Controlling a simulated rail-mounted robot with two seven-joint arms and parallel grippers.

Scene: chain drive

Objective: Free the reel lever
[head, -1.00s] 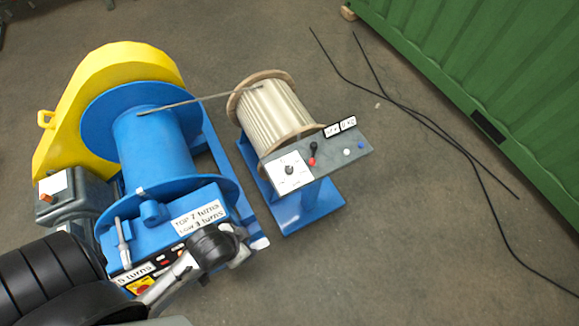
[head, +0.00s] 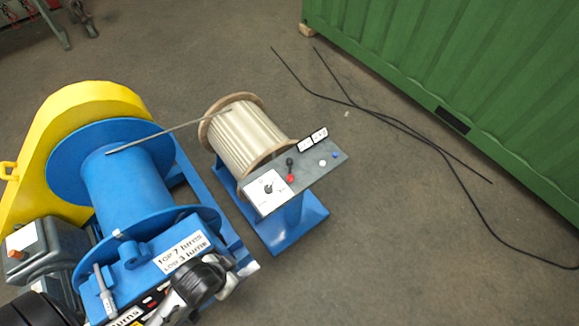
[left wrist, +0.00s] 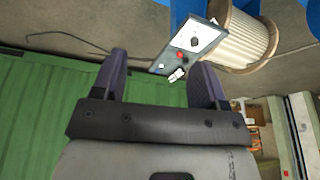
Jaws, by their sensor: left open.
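The reel lever is small and dark with a black knob (head: 289,161). It stands on the grey control panel (head: 329,161) of the reel stand. A red knob (head: 291,178) sits close beside it; I cannot tell whether they touch. The panel also shows in the left wrist view (left wrist: 207,36), with the red knob (left wrist: 180,55) near the gap between my fingers. My right gripper is not in view.
The wooden cable reel (head: 240,138) stands behind the panel. A rod or rope runs from it to the blue winch drum (head: 125,190). A yellow guard (head: 85,102) is at left.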

